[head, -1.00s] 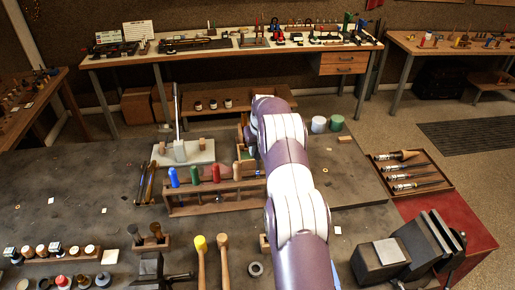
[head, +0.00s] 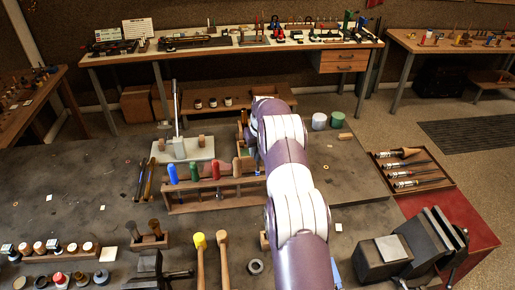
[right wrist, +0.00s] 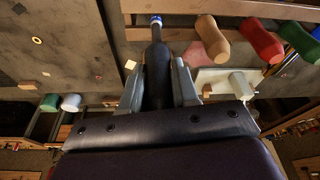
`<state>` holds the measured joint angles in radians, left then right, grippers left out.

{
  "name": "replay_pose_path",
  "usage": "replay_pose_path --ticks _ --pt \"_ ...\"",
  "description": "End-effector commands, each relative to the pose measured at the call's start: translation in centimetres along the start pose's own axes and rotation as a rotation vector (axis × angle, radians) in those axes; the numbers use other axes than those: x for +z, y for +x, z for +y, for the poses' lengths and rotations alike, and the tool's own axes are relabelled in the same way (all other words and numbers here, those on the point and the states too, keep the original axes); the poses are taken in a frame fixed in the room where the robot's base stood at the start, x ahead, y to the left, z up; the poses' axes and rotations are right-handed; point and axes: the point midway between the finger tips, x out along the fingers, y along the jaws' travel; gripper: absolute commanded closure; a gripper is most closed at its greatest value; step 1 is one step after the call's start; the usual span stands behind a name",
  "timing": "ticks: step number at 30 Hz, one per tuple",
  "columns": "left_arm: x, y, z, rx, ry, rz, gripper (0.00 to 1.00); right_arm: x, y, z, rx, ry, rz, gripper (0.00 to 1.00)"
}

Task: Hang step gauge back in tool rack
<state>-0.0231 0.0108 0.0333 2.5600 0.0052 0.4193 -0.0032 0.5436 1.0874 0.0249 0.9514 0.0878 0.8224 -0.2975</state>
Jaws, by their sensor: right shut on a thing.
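The tool rack (head: 215,206) is a low wooden frame on the near bench, holding tools with blue, green, red and tan handles. Its bar (right wrist: 225,7) and hanging handles show at the top of the right wrist view. My right gripper (right wrist: 157,82) is shut on a dark, long-handled tool with a blue and white end (right wrist: 156,22), probably the step gauge. This end lies close to the rack bar, left of the tan handle (right wrist: 212,38); I cannot tell if it touches. My left gripper is not in view.
A white tray (head: 200,152) with an upright rod stands behind the rack. White and green cylinders (head: 337,118) stand at right. A tool tray (head: 443,182) and a dark vise (head: 430,243) are further right.

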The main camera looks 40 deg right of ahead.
Motion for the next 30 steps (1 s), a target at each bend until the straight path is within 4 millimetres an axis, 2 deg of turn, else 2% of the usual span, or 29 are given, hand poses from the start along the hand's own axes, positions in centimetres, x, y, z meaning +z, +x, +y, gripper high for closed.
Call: replay_pose_path --ticks 30 --pt "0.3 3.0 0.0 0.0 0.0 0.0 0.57 1.1 4.1 0.0 0.0 0.0 0.0 1.0"
